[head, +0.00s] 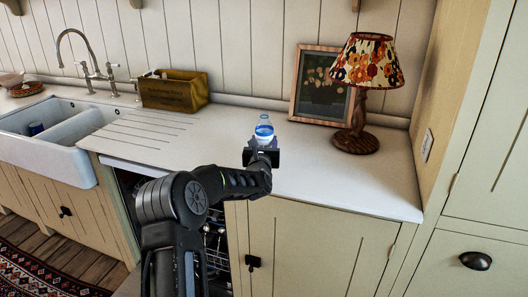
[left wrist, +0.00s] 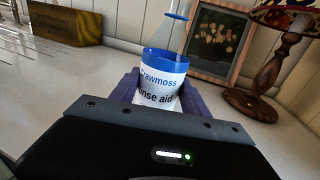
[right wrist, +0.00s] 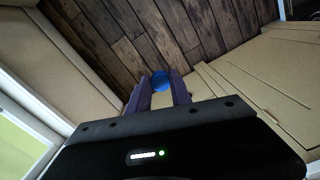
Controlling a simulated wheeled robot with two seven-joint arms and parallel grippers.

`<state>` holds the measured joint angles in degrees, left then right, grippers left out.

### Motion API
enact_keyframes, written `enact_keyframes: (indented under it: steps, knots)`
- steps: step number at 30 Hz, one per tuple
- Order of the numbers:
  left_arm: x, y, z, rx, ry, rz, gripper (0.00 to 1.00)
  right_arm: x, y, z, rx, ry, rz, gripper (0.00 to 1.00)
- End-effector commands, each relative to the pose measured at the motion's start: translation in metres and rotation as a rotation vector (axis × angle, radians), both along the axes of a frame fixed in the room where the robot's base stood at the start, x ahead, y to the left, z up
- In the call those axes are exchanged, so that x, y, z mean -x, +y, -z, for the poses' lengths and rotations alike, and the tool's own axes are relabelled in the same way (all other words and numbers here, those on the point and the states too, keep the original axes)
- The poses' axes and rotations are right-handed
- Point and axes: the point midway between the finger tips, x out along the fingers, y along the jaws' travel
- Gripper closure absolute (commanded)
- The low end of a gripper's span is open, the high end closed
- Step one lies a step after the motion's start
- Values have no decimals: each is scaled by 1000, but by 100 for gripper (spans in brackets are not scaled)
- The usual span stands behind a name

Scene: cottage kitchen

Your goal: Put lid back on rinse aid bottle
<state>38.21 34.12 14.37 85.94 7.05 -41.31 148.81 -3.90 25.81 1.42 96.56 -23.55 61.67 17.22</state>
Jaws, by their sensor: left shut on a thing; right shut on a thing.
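The rinse aid bottle (head: 264,131) is clear on top, with a blue and white label. It stands about upright at the worktop. My left gripper (head: 262,150) is shut on the bottle, and its purple fingers flank the label in the left wrist view (left wrist: 162,84). A blue ring shows on the neck there, but the top is cut off. I cannot tell if the base touches the worktop. My right gripper (right wrist: 158,90) is shut on a small round blue lid (right wrist: 160,78), away from the bottle, above the floor by the cabinets. It is outside the head view.
A lamp (head: 354,138) and a framed picture (head: 317,84) stand right of the bottle. A wooden box (head: 174,92) and the sink (head: 55,150) are to the left. The worktop (head: 225,125) around the bottle is clear. An open dishwasher (head: 216,240) is below.

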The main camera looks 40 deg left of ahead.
Motion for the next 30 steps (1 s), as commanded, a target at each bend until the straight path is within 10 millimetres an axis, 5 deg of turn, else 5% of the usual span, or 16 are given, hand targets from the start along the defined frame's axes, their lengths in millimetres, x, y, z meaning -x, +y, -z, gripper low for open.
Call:
enact_keyframes:
  steps: [12, 26, 27, 30]
  knots:
    - [0, 0, 33, 0, 0, 0, 100, 0, 0, -8, 0, 0, 0, 100]
    - [0, 0, 40, -1, -2, 0, 100, 0, 0, -2, 0, 0, 0, 100]
    - [0, 0, 40, 0, 0, 0, 45, 0, 0, -2, 0, 0, 0, 100]
    - [0, 0, 39, 0, 0, 0, 37, 0, 0, -3, 0, 0, 0, 100]
